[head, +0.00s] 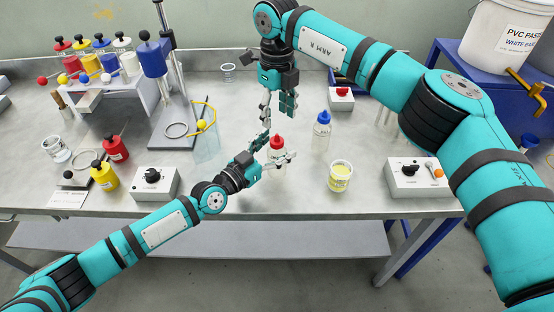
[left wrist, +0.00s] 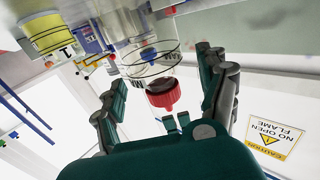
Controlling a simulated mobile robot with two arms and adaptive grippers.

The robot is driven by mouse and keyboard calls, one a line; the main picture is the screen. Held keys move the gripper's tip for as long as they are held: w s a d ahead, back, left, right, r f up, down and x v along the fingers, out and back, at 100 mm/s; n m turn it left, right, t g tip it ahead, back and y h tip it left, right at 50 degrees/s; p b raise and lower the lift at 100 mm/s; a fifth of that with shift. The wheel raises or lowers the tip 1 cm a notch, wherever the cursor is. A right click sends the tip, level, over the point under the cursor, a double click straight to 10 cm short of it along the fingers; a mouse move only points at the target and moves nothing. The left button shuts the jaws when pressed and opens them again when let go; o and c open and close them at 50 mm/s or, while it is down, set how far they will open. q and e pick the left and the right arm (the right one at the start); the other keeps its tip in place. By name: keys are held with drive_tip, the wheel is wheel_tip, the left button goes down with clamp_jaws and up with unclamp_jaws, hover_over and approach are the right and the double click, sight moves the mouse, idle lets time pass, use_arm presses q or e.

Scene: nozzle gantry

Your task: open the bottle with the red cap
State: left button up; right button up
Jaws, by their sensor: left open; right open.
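The bottle with the red cap is a small clear bottle (head: 277,157) standing on the bench, its red cap (head: 277,141) on top. My left gripper (head: 275,151) is open at the bottle, with one finger on each side. In the left wrist view, which is upside down, the red cap (left wrist: 163,96) and clear bottle body (left wrist: 152,64) show between the spread fingers. I cannot tell whether either finger touches the bottle. My right gripper (head: 277,108) is open and empty, pointing down above and slightly behind the cap. The left fingers partly hide the bottle.
A blue-capped bottle (head: 321,130) and a yellow-filled cup (head: 341,176) stand to the right. A box with a black knob (head: 155,183) is left; another control box (head: 416,179) is right. A stand (head: 188,125) with a ring is behind left. The front edge is close.

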use_arm(q)
drive_tip(key=shift+w+d, duration=0.3)
drive_tip(key=shift+w, duration=0.05)
clamp_jaws()
idle(0.4)
